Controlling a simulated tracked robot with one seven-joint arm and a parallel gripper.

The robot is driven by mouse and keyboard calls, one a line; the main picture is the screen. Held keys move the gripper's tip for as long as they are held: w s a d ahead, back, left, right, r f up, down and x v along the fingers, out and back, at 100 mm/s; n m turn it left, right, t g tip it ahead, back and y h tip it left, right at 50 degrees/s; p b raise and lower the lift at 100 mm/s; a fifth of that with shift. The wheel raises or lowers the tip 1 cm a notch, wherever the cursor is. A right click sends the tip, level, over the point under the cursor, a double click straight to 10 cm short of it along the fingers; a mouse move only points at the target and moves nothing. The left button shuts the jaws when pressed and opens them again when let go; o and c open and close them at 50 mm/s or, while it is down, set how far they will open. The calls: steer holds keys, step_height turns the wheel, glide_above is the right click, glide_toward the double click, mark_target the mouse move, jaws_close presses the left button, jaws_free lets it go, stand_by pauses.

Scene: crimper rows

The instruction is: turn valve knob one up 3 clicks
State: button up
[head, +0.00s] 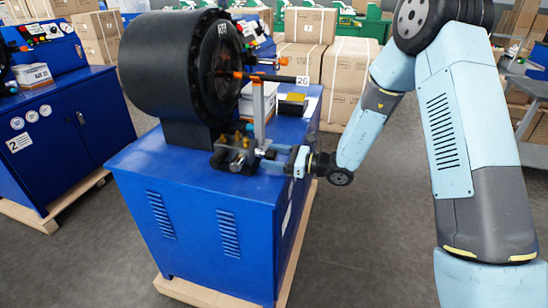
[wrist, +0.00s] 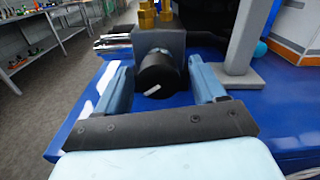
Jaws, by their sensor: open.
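The valve knob (wrist: 156,74) is round and black with a short white mark low on its face, slightly slanted. It sits on the front of a dark grey valve block (wrist: 170,42) with brass fittings on top. My gripper (wrist: 155,78) is open, with one blue finger on each side of the knob and a visible gap on both sides. In the head view my gripper (head: 280,158) is at the valve block (head: 238,152) on the blue machine's top. The knob cannot be made out clearly there.
The blue cabinet (head: 200,222) carries a large black crimper head (head: 165,70). A grey post (head: 259,112) stands close behind the valve block; a grey upright (wrist: 241,45) is right of my fingers. A second blue machine (head: 65,130) stands left. Cartons (head: 350,65) are stacked behind.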

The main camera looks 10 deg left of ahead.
steer(key=shift+c, duration=0.4)
steer(key=c, duration=0.9)
steer(key=shift+d, duration=0.1)
steer(key=shift+c, duration=0.3)
